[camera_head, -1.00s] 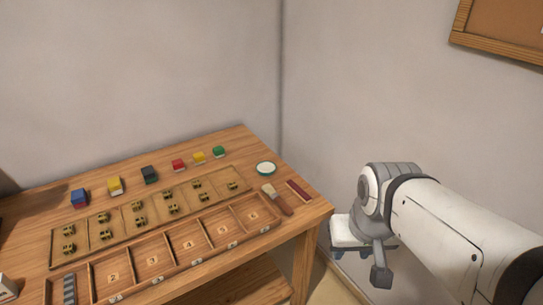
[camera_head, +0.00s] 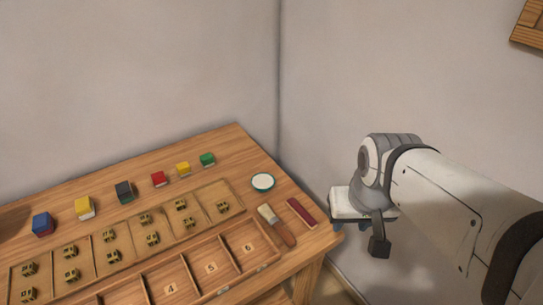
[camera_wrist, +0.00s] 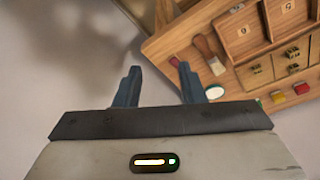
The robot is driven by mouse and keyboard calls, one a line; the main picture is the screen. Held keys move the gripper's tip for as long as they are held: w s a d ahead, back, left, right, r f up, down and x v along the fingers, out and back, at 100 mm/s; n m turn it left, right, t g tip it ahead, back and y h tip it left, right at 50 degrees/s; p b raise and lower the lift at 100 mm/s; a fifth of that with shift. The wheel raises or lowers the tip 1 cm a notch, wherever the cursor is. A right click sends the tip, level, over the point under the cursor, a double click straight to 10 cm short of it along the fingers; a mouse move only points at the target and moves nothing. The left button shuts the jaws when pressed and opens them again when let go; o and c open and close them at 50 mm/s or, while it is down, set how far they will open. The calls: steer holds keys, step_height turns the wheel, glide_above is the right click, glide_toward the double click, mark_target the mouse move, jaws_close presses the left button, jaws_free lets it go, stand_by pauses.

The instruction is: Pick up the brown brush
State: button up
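The brown brush (camera_head: 277,225) lies on the wooden table near its right edge, with a brown handle and pale bristles. It also shows in the wrist view (camera_wrist: 210,53), beyond the fingers and to the right. My gripper (camera_wrist: 157,80) is open, with two blue fingers apart and nothing between them. In the head view my gripper is to the right of the table, clear of the brush; its fingers are mostly hidden there by my arm.
A dark red block (camera_head: 301,212) lies right beside the brush, and a small white round dish (camera_head: 263,182) stands behind it. A numbered compartment tray (camera_head: 262,265) is to the left. Several coloured blocks sit along the back. The wall is close behind the table.

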steer(key=shift+d+r, duration=0.1)
steer(key=shift+d, duration=0.05)
steer(key=shift+o, duration=1.3)
steer(key=shift+w, duration=0.25)
steer(key=shift+o, duration=0.5)
steer(key=w+a+f+n+g+b, duration=0.1)
steer(key=w+a+f+n+b, duration=0.1)
steer(key=w+f, duration=0.4)
steer(key=w+a+n, duration=0.1)
steer(key=a, duration=0.1)
steer(key=shift+a, duration=0.35)
steer(key=n+g+b, duration=0.2)
steer(key=n, duration=0.2)
glide_toward(284, 232)
steer(key=shift+s+a+f, duration=0.2)
steer(key=shift+s+f, duration=0.05)
steer(key=shift+s, duration=0.15)
steer(key=shift+w+d+f, duration=0.1)
steer(key=shift+f, duration=1.95)
steer(key=shift+w+d+f, duration=0.1)
steer(key=shift+f, duration=2)
